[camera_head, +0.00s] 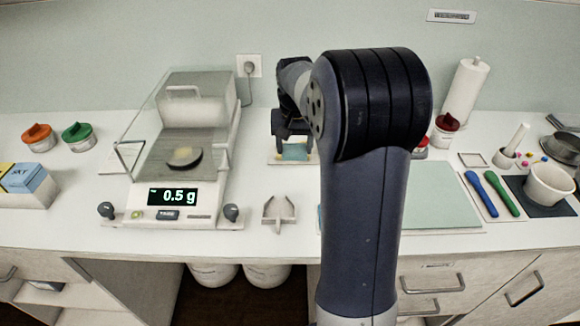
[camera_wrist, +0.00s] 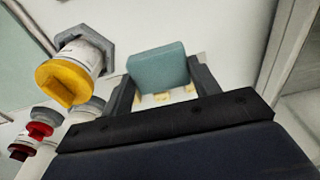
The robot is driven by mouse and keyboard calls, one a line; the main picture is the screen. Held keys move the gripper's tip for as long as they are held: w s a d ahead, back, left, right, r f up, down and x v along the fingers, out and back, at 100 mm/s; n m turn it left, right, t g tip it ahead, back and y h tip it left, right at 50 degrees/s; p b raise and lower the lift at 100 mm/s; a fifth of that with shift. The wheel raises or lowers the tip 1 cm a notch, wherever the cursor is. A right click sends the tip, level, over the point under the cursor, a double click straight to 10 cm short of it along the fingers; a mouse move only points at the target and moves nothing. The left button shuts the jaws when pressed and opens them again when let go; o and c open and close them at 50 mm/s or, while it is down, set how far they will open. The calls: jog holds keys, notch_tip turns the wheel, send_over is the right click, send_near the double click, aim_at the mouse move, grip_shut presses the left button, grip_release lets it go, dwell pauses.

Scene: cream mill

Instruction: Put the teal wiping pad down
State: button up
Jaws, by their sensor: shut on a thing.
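The teal wiping pad (camera_wrist: 158,64) sits between the dark fingers of my gripper (camera_wrist: 160,88) in the wrist view. My gripper is shut on it. In the head view my gripper (camera_head: 293,148) is over the back middle of the counter, and a teal patch of the pad (camera_head: 295,153) shows between its fingers. A small pale-edged plate (camera_head: 290,163) lies below it. I cannot tell whether the pad touches that plate. My arm hides much of the counter to the right of the gripper.
A balance (camera_head: 178,150) reading 0.5 g stands on the left. A small pronged stand (camera_head: 279,211) is in front of the gripper. A yellow-lidded jar (camera_wrist: 77,72) and red-lidded jars (camera_wrist: 40,122) stand nearby. A pale green mat (camera_head: 440,195) lies right of my arm, largely bare.

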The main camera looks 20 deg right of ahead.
aim_at(294, 178)
notch_tip(294, 178, down, 8)
jog(key=shift+f, duration=0.15)
jog(key=shift+f, duration=0.1)
jog(key=o, duration=0.9)
jog(key=shift+o, duration=0.2)
jog(key=r, duration=0.4)
jog(key=s+r, duration=0.1)
jog(key=r, duration=0.7)
jog(key=shift+s+a+r, duration=0.1)
jog(key=shift+s+a, duration=0.15)
jog(key=shift+a, duration=0.05)
